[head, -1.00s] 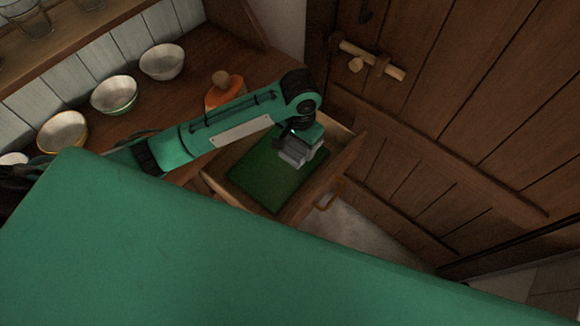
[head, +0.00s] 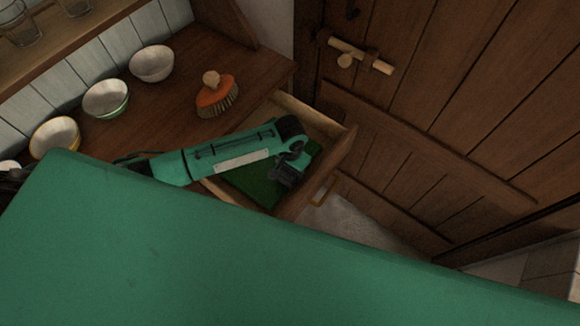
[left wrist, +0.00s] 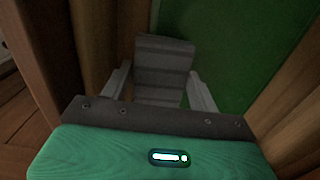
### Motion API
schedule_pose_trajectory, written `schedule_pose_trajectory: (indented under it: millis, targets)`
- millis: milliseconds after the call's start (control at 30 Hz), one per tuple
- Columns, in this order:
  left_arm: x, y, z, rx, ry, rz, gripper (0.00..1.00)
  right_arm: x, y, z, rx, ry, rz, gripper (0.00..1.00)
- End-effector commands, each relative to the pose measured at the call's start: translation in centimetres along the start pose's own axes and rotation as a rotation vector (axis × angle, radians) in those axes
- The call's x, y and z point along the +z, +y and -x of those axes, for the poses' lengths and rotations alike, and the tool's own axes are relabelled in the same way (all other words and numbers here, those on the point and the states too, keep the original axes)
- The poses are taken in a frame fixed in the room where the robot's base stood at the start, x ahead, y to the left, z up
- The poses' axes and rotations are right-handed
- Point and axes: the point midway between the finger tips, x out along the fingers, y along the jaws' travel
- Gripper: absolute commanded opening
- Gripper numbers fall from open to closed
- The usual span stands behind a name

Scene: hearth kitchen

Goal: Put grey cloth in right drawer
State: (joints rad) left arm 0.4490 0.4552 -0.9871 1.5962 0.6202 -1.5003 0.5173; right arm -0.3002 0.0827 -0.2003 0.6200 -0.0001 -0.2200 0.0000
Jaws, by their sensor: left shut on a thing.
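The right drawer (head: 322,177) stands open below the wooden counter, with a green lining on its floor (head: 240,183). My left gripper (head: 284,176) is inside the drawer's opening, low over the lining and near the drawer front. In the left wrist view my left gripper (left wrist: 160,78) is shut on the grey cloth (left wrist: 164,52), a folded, striped-looking bundle between the two fingers. Green lining (left wrist: 235,50) shows beside the cloth. Whether the cloth touches the lining I cannot tell. In the head view the gripper mostly hides the cloth. My right gripper is not in view.
An orange brush (head: 216,94) lies on the counter (head: 175,110) behind the drawer. White (head: 152,63), green-rimmed (head: 106,98) and yellow-rimmed (head: 55,137) bowls stand along the tiled wall. A wooden door (head: 420,110) with a latch rises close to the drawer's right.

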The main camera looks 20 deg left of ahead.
Motion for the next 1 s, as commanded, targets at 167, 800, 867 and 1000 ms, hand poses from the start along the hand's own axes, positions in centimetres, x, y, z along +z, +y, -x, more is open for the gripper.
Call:
schedule_pose_trajectory:
  millis: [167,800,867,1000]
  targets:
    - [0.0,0.0,0.0,0.0,0.0,0.0,0.4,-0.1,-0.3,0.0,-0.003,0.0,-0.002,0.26]
    - [0.0,0.0,-1.1,-0.001,0.0,0.0,0.83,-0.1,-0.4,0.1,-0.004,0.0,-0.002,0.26]
    - [0.0,0.0,-1.1,-0.001,0.0,0.0,0.83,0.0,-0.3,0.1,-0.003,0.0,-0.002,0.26]
    - [0.0,0.0,-1.1,-0.001,0.0,0.0,0.83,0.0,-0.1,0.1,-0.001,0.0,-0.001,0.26]
